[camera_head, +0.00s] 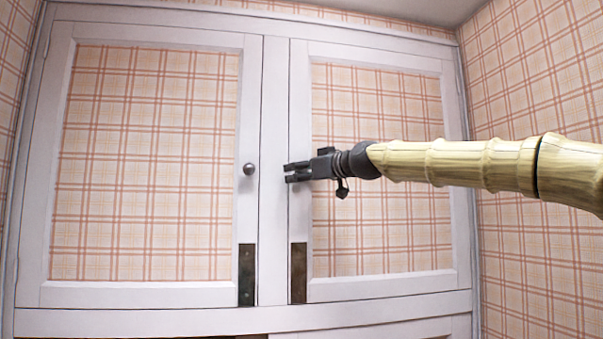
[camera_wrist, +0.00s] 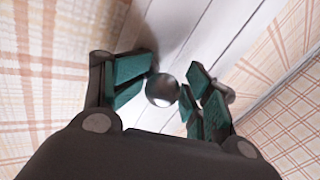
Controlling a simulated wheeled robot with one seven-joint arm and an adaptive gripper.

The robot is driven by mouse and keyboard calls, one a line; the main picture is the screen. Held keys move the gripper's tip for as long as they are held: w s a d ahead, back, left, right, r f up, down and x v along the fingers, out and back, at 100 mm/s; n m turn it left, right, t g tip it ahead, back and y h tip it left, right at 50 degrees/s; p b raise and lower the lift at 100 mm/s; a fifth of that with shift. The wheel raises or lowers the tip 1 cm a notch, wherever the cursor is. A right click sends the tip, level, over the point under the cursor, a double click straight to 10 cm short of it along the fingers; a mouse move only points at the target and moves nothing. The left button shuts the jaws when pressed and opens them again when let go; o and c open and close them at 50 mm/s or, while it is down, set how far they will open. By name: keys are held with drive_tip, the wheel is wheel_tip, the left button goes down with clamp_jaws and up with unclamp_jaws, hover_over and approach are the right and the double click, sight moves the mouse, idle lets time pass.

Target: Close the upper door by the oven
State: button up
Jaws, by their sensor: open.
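Two white upper cabinet doors with plaid panels fill the head view: a left door (camera_head: 145,165) with a round grey knob (camera_head: 249,169), and a right door (camera_head: 375,240). Both look flush with the frame; I see no clear gap. My gripper (camera_head: 288,172) is at the right door's inner edge, where no knob shows past it. In the wrist view, my gripper (camera_wrist: 168,92) is open, its green-padded fingers on either side of a round metal knob (camera_wrist: 162,90). I cannot tell whether they touch it. No oven is in view.
Dark metal plates (camera_head: 247,275) sit low on the doors' inner edges. A plaid wall (camera_head: 535,75) stands close on the right, behind my arm. A white rail (camera_head: 200,321) runs below the doors, with a brownish strip under it.

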sight(291, 139)
wheel_tip(291, 139, up, 10)
drive_tip(key=shift+f, duration=0.15)
drive_tip(key=shift+r, duration=0.2)
idle(0.4)
drive_tip(key=shift+s, duration=0.15)
drive_tip(key=shift+s+f+b, duration=0.15)
drive_tip(key=shift+s+b, duration=0.2)
drive_tip(key=shift+b, duration=0.05)
drive_tip(key=s+b, duration=0.6)
drive_tip(key=s, duration=0.5)
drive_tip(key=shift+s, duration=0.25)
idle(0.6)
drive_tip(key=shift+r, duration=0.2)
drive_tip(key=shift+f, duration=0.1)
idle(0.6)
